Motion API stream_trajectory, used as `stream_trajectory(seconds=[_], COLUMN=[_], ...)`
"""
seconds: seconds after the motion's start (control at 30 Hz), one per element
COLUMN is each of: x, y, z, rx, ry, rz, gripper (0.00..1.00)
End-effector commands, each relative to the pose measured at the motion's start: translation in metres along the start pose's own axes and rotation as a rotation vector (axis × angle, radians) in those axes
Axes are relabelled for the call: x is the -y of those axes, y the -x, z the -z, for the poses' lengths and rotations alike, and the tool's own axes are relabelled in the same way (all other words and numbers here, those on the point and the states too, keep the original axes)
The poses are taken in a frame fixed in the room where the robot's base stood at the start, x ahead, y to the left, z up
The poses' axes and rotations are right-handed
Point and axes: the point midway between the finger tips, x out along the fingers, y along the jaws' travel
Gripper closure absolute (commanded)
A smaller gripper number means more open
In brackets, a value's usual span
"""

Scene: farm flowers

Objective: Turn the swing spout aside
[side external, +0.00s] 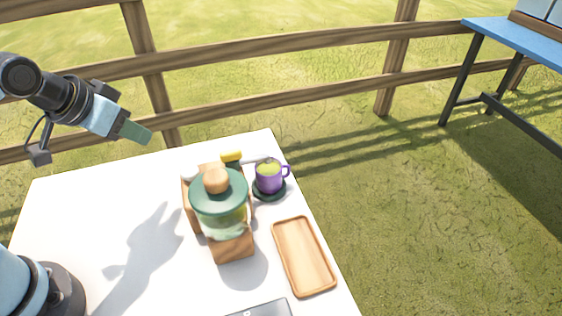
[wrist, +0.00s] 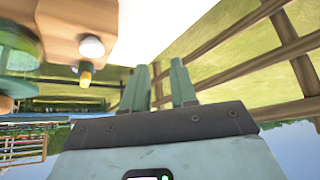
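The swing spout (side external: 252,161) is a thin grey metal arm with a yellow grip (side external: 231,156). It sits at the back of a wooden stand (side external: 232,246) and reaches over a purple cup (side external: 267,182). The cup holds something green and stands on a dark green saucer (side external: 270,195). A glass jar with a green lid (side external: 207,196) and wooden knob hides part of the stand. In the wrist view the yellow grip (wrist: 85,78) shows left of my fingers. My gripper (side external: 140,134) is up in the air left of the stand; its fingers (wrist: 158,85) are apart and empty.
The white table (side external: 90,205) is clear on its left side. An empty wooden tray (side external: 303,258) lies right of the stand, and a grey flat object (side external: 262,309) is at the front edge. A wooden fence (side external: 230,50) runs behind; a blue table (side external: 520,38) stands at right.

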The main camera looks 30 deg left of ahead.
Motion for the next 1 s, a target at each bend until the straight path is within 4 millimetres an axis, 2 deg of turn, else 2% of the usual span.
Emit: stream_trajectory(seconds=[0.03, 0.1, 0.3, 0.5, 0.7, 0.8, 1.0], x=[-0.005, -0.014, -0.051, -0.093, -0.13, -0.142, -0.149], y=[0.003, 0.007, 0.019, 0.025, 0.028, 0.028, 0.026], z=[0.008, 0.02, 0.06, 0.092, 0.109, 0.113, 0.113], rx=[0.021, 0.064, 0.221, 0.376, 0.502, 0.539, 0.566], ry=[-0.026, -0.079, -0.276, -0.481, -0.65, -0.701, -0.735], rz=[-0.01, -0.027, -0.091, -0.156, -0.208, -0.224, -0.235], gripper=[0.65, 0.57, 0.57, 0.57, 0.57, 0.57, 0.57])
